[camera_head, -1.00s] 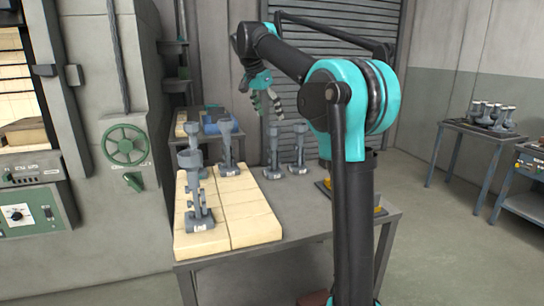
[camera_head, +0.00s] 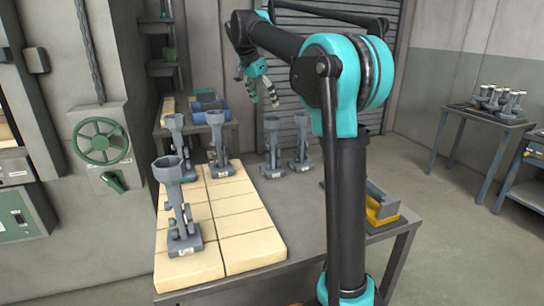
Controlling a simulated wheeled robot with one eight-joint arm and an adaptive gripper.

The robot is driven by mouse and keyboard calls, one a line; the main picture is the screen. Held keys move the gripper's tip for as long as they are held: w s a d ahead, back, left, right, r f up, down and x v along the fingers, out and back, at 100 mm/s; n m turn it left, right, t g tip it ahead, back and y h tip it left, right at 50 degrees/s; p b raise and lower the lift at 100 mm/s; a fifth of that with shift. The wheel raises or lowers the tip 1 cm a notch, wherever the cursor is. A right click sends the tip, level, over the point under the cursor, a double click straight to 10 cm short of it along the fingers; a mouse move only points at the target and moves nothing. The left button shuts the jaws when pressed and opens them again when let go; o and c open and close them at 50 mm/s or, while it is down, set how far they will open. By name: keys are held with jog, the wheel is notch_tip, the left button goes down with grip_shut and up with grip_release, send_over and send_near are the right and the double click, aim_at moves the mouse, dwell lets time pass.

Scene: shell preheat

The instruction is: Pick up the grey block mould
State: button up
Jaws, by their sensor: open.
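A grey block-like piece (camera_head: 378,197) sits with a yellow part (camera_head: 383,214) at the right end of the metal table, partly hidden behind my arm. It may be the grey block mould; I cannot tell for sure. My gripper (camera_head: 258,87) is open and empty. It hangs in the air above the table's far side, to the left of that piece and well apart from it. Several grey funnel-topped shell moulds stand upright, one near on the pale bricks (camera_head: 181,205) and others farther back (camera_head: 217,145).
The metal table (camera_head: 305,220) has bare room between the pale brick slabs (camera_head: 240,240) and my arm. A furnace with a green handwheel (camera_head: 100,141) stands at left. A side table (camera_head: 480,118) with grey pieces is at right.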

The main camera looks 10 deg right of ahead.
aim_at(271, 118)
jog(key=x, duration=0.8)
jog(key=shift+f, duration=0.15)
jog(key=shift+x, duration=2.75)
jog(key=shift+s+d, duration=0.15)
jog(key=shift+s, duration=0.05)
grip_shut()
